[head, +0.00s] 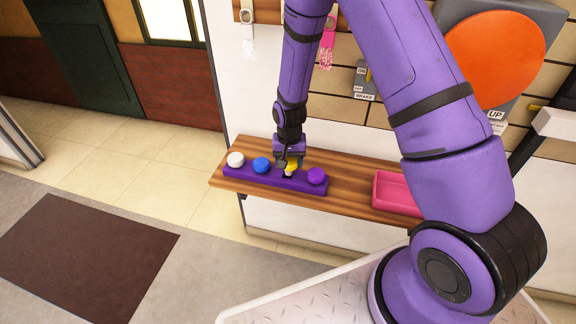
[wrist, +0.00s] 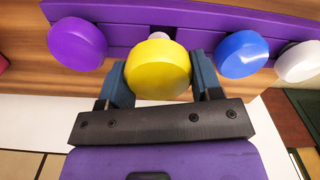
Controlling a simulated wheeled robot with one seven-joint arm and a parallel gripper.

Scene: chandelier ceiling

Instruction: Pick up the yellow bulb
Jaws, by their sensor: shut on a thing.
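The yellow bulb (wrist: 157,72) is between the two fingers of my gripper (wrist: 158,82) in the wrist view, and the fingers are shut on it. In the head view the yellow bulb (head: 292,167) shows partly behind my gripper (head: 289,161), over the purple rack (head: 247,179). Its pale base (wrist: 159,36) points toward the rack in the wrist view. I cannot tell whether the base is clear of its slot.
The rack also holds a white bulb (head: 236,159), a blue bulb (head: 261,165) and a purple bulb (head: 316,176). It stands on a wooden shelf (head: 352,190) against the wall. A pink tray (head: 397,193) sits to the right on the shelf.

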